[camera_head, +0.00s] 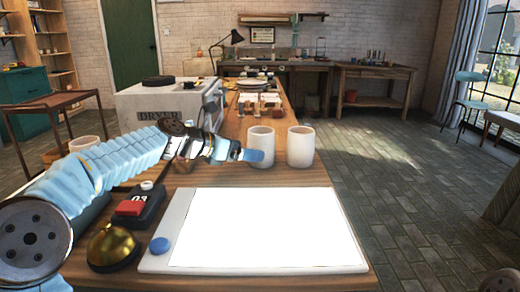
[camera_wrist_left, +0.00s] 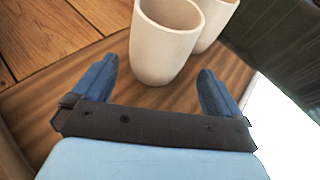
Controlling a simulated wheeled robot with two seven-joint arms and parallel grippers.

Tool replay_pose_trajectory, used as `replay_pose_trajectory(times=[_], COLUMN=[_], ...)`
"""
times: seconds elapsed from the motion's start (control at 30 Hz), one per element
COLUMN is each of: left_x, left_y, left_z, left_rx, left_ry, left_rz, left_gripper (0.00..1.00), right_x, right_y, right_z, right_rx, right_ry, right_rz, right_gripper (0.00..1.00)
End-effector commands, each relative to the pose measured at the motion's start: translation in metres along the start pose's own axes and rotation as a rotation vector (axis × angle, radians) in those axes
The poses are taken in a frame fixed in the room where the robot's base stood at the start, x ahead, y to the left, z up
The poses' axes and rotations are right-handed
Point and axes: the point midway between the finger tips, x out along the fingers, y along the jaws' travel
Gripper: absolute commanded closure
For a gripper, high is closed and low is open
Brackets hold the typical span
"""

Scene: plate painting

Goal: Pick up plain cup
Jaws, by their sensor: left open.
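Two plain white cups stand upright side by side on the wooden table, the left cup (camera_head: 262,142) and the right cup (camera_head: 301,147). I see no pattern on either. My left gripper (camera_head: 252,155) reaches in from the left, low beside the left cup. In the left wrist view my left gripper (camera_wrist_left: 158,68) is open, with the nearer cup (camera_wrist_left: 165,48) just ahead of and between its blue fingers, not gripped. The other cup (camera_wrist_left: 216,22) stands behind it. My right gripper is out of view.
A white glowing panel (camera_head: 262,228) covers the table front. Left of it are a gold bell (camera_head: 111,245) and a black box with a red button (camera_head: 131,208). A dryer (camera_head: 158,112) stands behind.

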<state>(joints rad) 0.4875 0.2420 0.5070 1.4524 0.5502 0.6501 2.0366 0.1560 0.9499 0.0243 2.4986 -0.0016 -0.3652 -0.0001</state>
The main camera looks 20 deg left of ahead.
Motion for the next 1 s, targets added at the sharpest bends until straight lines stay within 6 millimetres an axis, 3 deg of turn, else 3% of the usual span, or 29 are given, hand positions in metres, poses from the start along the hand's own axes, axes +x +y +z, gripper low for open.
replay_pose_trajectory(times=[0.33,0.63,1.0], left_x=[0.047,0.053,0.053], left_y=[0.004,0.004,0.004], left_z=[0.001,0.0,0.0], left_rx=[-0.001,0.0,-0.001], left_ry=[0.0,0.001,0.001], left_rz=[-0.002,0.0,0.0], left_gripper=[0.0,0.0,0.55], right_x=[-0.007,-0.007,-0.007], right_y=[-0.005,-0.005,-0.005], right_z=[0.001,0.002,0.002], right_rx=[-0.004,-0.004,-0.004], right_ry=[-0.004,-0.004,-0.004], right_rz=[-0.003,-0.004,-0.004], right_gripper=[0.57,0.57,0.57])
